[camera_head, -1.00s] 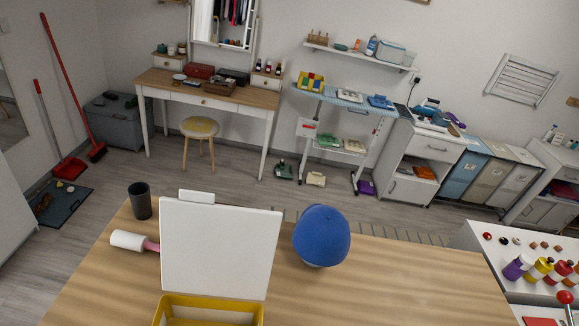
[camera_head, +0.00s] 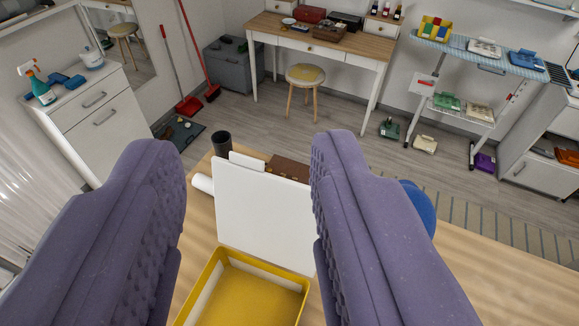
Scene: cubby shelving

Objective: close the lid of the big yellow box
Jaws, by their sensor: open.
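The big yellow box (camera_head: 214,268) stands on the wooden table in front of me, with its empty yellow inside showing. Its white lid (camera_head: 262,205) is open and stands roughly upright at the far edge of the box. My gripper (camera_head: 248,165) is open, with two purple padded fingers, one on each side of the picture. The lid shows between the fingers. The right finger covers the lid's right edge, and I cannot tell whether it touches. The near part of the box is cut off by the frame.
On the table (camera_head: 480,270), a dark cup (camera_head: 221,143), a white roller (camera_head: 203,183) and a brown box (camera_head: 288,168) are around the lid. A blue cap (camera_head: 420,208) is partly hidden behind the right finger. The table's right side is clear.

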